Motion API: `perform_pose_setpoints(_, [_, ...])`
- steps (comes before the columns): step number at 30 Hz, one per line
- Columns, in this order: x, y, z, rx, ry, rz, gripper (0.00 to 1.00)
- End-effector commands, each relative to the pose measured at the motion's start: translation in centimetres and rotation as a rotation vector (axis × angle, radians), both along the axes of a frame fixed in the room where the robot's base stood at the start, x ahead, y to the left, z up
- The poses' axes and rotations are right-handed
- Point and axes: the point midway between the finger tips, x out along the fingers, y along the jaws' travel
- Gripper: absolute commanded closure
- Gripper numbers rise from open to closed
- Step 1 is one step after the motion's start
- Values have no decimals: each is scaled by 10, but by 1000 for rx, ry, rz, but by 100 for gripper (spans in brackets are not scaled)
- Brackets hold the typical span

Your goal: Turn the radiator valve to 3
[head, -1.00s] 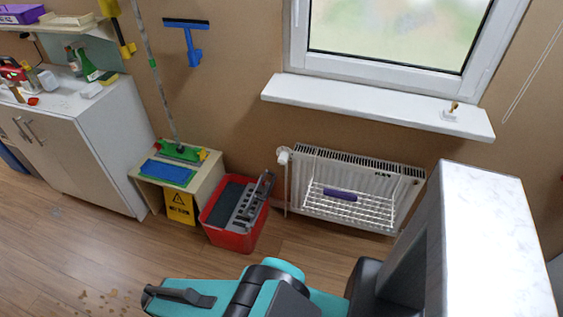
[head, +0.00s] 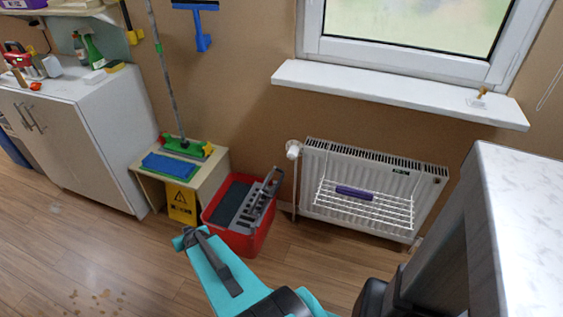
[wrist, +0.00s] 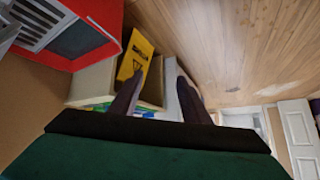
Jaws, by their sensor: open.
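The radiator valve (head: 293,150) is a small white knob at the upper left corner of the white radiator (head: 375,165) in the head view. Its numbers are too small to read. A pipe runs down from it to the floor. My gripper (wrist: 160,76) shows in the wrist view with its two dark fingers apart and nothing between them. It faces the floor area by the yellow sign (wrist: 135,58), and the valve is not in that view. In the head view my teal arm is low in the frame, below and left of the valve and apart from it.
A red bucket (head: 254,240) stands left of the radiator, beside a small bench (head: 213,177). A wire rack (head: 370,212) with a purple item hangs on the radiator. A white sill (head: 390,92) juts out above. A marble-topped counter (head: 520,220) is at right. Floor left is open.

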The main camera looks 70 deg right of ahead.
Motion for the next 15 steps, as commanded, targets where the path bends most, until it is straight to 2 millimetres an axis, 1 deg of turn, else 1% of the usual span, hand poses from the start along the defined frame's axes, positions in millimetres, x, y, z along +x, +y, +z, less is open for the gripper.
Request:
perform_pose_setpoints(1, [-2,-28,-1,-37,-42,-52,57])
perform_pose_setpoints(2, [-4,-43,3,-63,-65,-80,57])
perform_pose_setpoints(3, [-7,-64,9,-95,-96,-120,57])
perform_pose_setpoints(5, [-15,-95,18,-146,-138,-182,57])
perform_pose_setpoints(6, [-22,-116,24,-182,-165,-223,57])
perform_pose_setpoints(8, [-35,-146,34,-238,-201,-288,57])
perform_pose_setpoints(9, [-45,-166,40,-274,-224,-333,57])
perform_pose_setpoints(11, [-63,-194,50,-331,-252,-401,57])
perform_pose_setpoints(12, [-76,-213,56,-369,-271,-447,57])
perform_pose_setpoints(14, [-99,-239,66,-428,-293,-518,57])
perform_pose_setpoints(15, [-115,-255,72,-467,-305,-566,57])
